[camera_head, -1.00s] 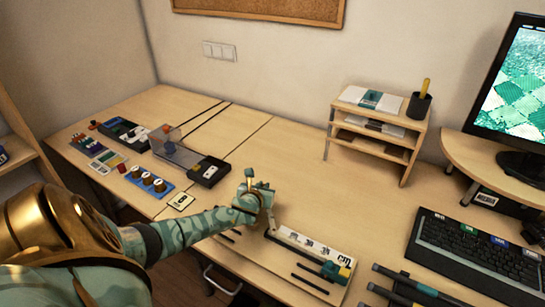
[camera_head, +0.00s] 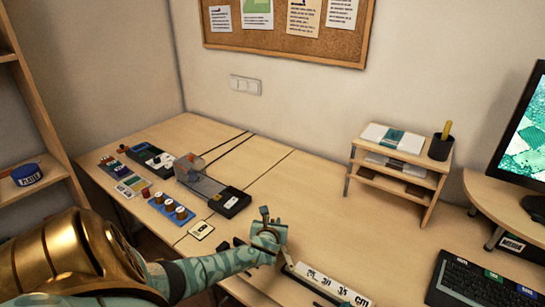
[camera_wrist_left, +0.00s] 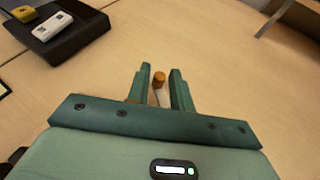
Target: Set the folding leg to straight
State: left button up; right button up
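My left gripper (camera_head: 268,236) is over the desk, beside the left end of a white strip (camera_head: 318,277) with dark printed marks and "cm". In the left wrist view the two green fingers (camera_wrist_left: 160,90) stand apart. A small orange-brown knob (camera_wrist_left: 159,78) on a thin pale stem shows between the fingertips. I cannot tell if the fingers touch it. I cannot clearly make out the folding leg; the strip's right end is cut off by the bottom edge of the head view. My right gripper is not in view.
A black unit (camera_head: 230,202) and a blue tray of spools (camera_head: 172,208) lie left of the gripper. A small card (camera_head: 201,230) lies nearer. A wooden shelf (camera_head: 398,172) stands at the back right, and a keyboard (camera_head: 480,283) at the right. The middle of the desk is clear.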

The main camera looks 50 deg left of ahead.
pick_arm(q)
jog(key=shift+o, duration=0.6)
